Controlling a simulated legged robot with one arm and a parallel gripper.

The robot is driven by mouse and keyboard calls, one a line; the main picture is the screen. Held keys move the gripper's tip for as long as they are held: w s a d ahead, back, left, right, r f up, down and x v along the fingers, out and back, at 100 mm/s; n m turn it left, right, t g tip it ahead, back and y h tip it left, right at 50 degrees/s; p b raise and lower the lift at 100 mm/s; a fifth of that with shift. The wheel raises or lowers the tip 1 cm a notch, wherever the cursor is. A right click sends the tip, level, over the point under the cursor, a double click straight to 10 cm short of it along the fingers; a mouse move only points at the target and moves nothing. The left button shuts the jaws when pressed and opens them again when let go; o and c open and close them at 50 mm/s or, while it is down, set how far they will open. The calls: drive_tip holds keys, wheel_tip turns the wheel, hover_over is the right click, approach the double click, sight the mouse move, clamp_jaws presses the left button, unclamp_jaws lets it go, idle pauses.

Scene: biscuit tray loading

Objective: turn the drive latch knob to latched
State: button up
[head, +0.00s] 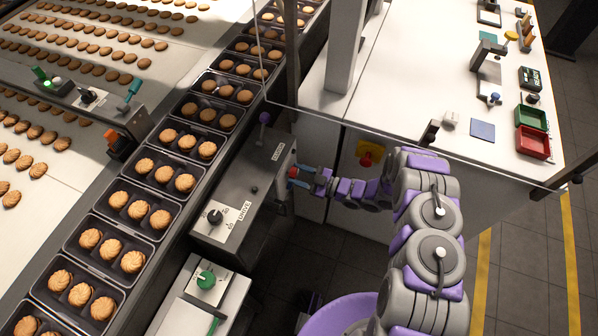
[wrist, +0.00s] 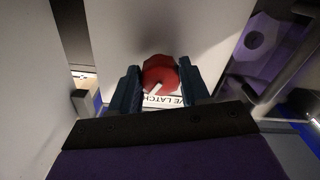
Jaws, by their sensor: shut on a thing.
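The red drive latch knob (wrist: 161,72) is between the fingers of my gripper (wrist: 160,88) in the wrist view. My gripper is shut on it, one finger on each side. A white pointer line on the knob slants down and left. Below it a white label (wrist: 172,100) reads "...VE LATCH", its start hidden. In the head view my gripper (head: 290,178) reaches left to the side of the grey drive cabinet (head: 262,185). Only a small patch of red shows at its tip there, and the knob's position cannot be read from that view.
The cabinet top carries a black drive knob (head: 215,216) and a purple-tipped lever (head: 264,118). A red button (head: 366,160) on a yellow plate is close above my arm. Biscuit trays (head: 125,209) run along the conveyor at left. A white worktop (head: 400,95) stands behind my arm.

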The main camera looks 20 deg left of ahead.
drive_tip(key=n, duration=0.1)
drive_tip(key=n+p, duration=0.1)
drive_tip(key=shift+w+r+n, duration=0.1)
drive_tip(key=shift+r+n, duration=0.1)
drive_tip(key=shift+n, duration=0.1)
drive_tip(key=shift+f+n, duration=0.1)
drive_tip(key=shift+n, duration=1.1)
drive_tip(key=o, duration=1)
drive_tip(key=shift+o, duration=0.2)
